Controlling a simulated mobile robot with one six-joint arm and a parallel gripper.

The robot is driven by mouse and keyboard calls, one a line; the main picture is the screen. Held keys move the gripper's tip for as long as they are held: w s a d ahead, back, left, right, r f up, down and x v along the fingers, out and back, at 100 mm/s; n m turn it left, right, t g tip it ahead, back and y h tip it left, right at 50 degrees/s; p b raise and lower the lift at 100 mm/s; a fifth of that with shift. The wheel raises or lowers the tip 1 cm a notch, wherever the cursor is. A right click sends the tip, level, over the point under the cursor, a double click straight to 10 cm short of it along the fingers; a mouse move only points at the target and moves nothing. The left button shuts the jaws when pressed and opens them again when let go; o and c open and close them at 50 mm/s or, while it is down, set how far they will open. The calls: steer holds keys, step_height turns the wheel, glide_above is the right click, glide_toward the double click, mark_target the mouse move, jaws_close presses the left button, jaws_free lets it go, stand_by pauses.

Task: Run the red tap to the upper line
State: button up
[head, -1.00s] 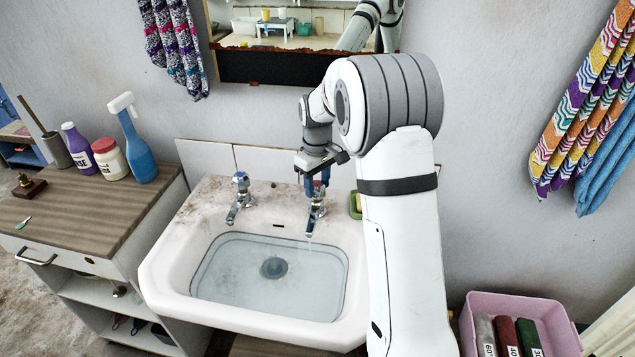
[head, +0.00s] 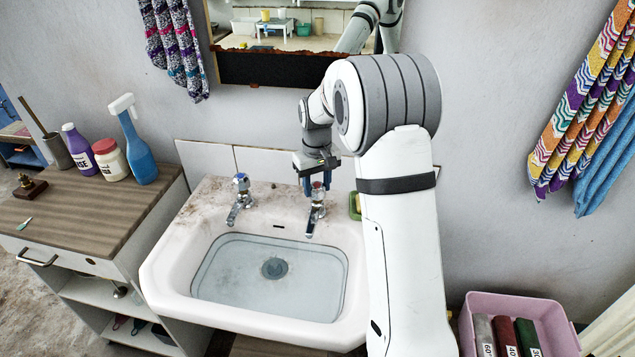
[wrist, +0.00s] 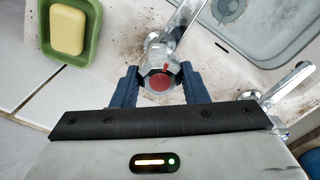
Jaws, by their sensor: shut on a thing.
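The red tap (head: 316,207) stands at the back right of the white basin (head: 165,275). Its red-capped handle (wrist: 160,80) sits between the two blue fingers of my gripper (wrist: 158,88) in the wrist view, and my gripper is shut on it. In the head view my gripper (head: 318,182) comes down onto the tap from above. No stream shows under its spout. Clear water (head: 225,272) stands in the basin up near a dark line around the wall. I cannot tell which marked line that is. The round drain fitting (head: 274,268) shows under the water.
A blue-capped tap (head: 240,198) stands left of the red one. A green dish (wrist: 90,35) with yellow soap is close to my gripper. Bottles stand on the wooden cabinet (head: 95,215) at left. A pink crate (head: 520,303) is at lower right.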

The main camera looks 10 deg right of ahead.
steer(key=shift+w+r+m, duration=0.1)
steer(key=shift+m, duration=1.1)
steer(key=o, duration=1)
steer(key=shift+d+r, duration=0.15)
steer(key=shift+r, duration=3.75)
